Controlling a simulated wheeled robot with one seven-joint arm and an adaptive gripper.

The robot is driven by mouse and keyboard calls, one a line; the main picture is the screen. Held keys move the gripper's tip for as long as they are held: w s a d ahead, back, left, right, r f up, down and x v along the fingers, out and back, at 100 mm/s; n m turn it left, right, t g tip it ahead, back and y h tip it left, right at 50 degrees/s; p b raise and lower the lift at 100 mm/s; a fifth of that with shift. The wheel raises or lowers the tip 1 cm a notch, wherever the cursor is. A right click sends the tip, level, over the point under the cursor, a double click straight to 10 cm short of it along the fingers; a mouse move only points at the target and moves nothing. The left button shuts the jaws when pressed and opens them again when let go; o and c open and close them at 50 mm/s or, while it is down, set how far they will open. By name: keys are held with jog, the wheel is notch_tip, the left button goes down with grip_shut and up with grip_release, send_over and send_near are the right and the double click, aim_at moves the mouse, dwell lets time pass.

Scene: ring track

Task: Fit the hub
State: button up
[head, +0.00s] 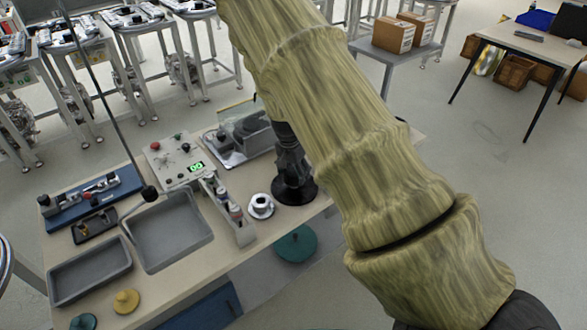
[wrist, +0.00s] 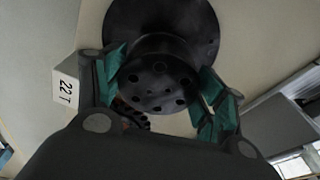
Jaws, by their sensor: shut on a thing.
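The hub is a black flanged part with a ring of holes in its end face, seen in the wrist view (wrist: 158,85). My gripper (wrist: 165,90) is shut on its narrower barrel, with green pads on both sides. The wide flange lies beyond the fingers. In the head view the dark hub flange (head: 296,191) shows below my gripper (head: 290,150), over the bench's right part. I cannot tell whether it touches the bench. A white cup-like part with a dark centre (head: 261,205) stands just left of it. A white label reading "22 T" (wrist: 66,91) shows beside the left finger.
The bench (head: 185,270) carries grey trays (head: 92,270), a control box with a green display (head: 178,160), a narrow bin of bottles (head: 229,209) and a grey fixture (head: 240,135).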

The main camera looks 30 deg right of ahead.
aim_at(291, 174)
jog(key=shift+s+f, duration=0.15)
jog(key=shift+f, duration=0.3)
jog(key=shift+f+b, duration=0.3)
jog(key=shift+p, duration=0.45)
dwell(1.4)
jog(key=shift+f+b, duration=0.5)
jog(key=shift+f, duration=0.55)
dwell(0.5)
jog(key=o, duration=1.6)
jog(key=shift+c, duration=0.2)
jog(key=r, duration=0.4)
jog(key=a+r, duration=0.1)
jog(key=r, duration=0.6)
jog(key=shift+s+a+r, duration=0.3)
jog(key=shift+a+r, duration=0.05)
jog(key=shift+r, duration=0.05)
jog(key=shift+s, duration=0.1)
